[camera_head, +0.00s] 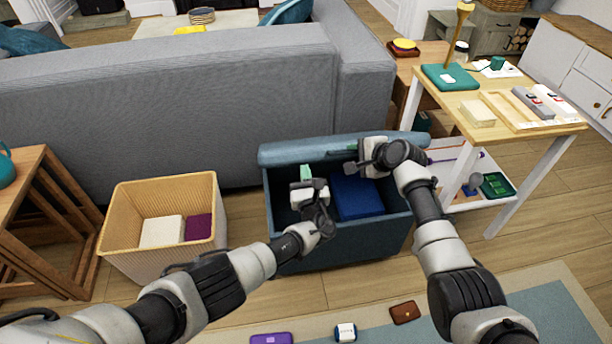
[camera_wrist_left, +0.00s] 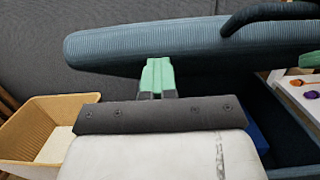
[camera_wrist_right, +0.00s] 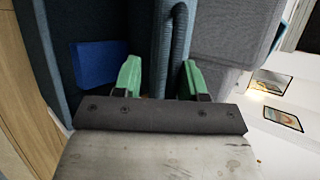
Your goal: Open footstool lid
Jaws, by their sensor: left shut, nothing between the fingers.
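The footstool (camera_head: 340,238) is a dark blue box behind my arms. Its ribbed blue lid (camera_head: 295,152) is raised at the back, so the inside shows. The lid also shows across the top of the left wrist view (camera_wrist_left: 150,45), with a dark handle (camera_wrist_left: 265,14). My left gripper (camera_head: 307,172) is shut and empty, over the opening in front of the lid. My right gripper (camera_head: 352,160) is at the lid's right part. In the right wrist view its fingers stand apart, with the lid edge and handle (camera_wrist_right: 180,35) between them; contact is unclear.
A blue block (camera_head: 357,197) lies inside the footstool. A wicker bin (camera_head: 125,240) stands to the left, a grey sofa (camera_head: 170,100) behind, and a wooden table (camera_head: 455,100) to the right. Small items, including a purple one (camera_head: 271,339), lie on the rug in front.

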